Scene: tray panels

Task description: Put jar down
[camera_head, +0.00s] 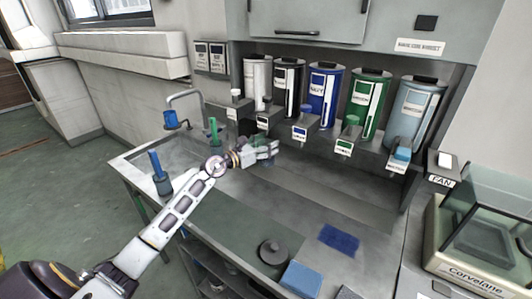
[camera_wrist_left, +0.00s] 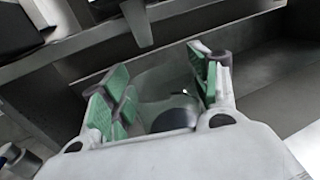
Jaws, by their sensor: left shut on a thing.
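My left gripper (camera_head: 262,150) reaches in from the left over the grey worktop, in front of the row of canisters. It is shut on the jar, a clear, see-through grey vessel. In the left wrist view the jar (camera_wrist_left: 160,85) sits between the green-padded fingers of the gripper (camera_wrist_left: 160,92), and a dark round part shows at its near end. In the head view the jar is mostly hidden by the gripper and hard to make out. I cannot tell whether its base touches the worktop. My right gripper is not in view.
Several labelled canisters, including a blue one (camera_head: 322,92) and a green one (camera_head: 369,105), line the back. A dark round lidlike piece (camera_head: 272,252) and a blue cloth (camera_head: 339,240) lie in front. A glass-lidded machine (camera_head: 480,240) stands right. The middle worktop (camera_head: 310,190) is clear.

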